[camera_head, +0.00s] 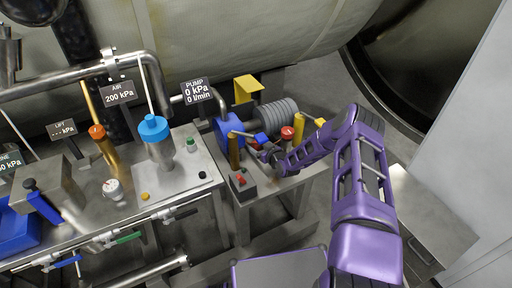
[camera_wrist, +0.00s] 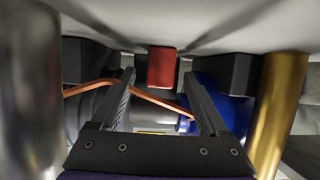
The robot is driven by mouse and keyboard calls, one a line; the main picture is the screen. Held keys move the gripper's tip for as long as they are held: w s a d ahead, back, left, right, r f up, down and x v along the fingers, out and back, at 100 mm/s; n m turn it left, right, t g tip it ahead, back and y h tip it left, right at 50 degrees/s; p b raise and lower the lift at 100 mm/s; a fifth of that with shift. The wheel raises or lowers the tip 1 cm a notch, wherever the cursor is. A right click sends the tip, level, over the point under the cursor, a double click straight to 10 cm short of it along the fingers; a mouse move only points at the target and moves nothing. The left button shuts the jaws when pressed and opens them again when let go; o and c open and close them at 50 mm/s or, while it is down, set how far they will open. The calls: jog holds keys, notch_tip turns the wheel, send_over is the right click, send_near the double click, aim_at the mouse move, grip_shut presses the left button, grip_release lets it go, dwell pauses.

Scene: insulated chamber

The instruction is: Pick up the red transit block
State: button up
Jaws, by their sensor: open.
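The red transit block (camera_wrist: 162,67) shows in the wrist view as a small red box, straight ahead and centred between the fingertips. My gripper (camera_wrist: 159,80) is open, with one dark finger on each side of the view and nothing held between them. The block seems to lie beyond the fingertips; I cannot tell the exact gap.
A gold post (camera_wrist: 276,115) stands close on the right in the wrist view, with a blurred grey cylinder (camera_wrist: 38,90) close on the left. A copper rod (camera_wrist: 160,101) crosses ahead. A blue pump body (camera_head: 229,130) and a red-switch box (camera_head: 243,186) are near my gripper.

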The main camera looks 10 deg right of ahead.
grip_shut()
dwell(0.3)
jog(key=shift+s+r, duration=0.1)
jog(key=shift+r, duration=0.1)
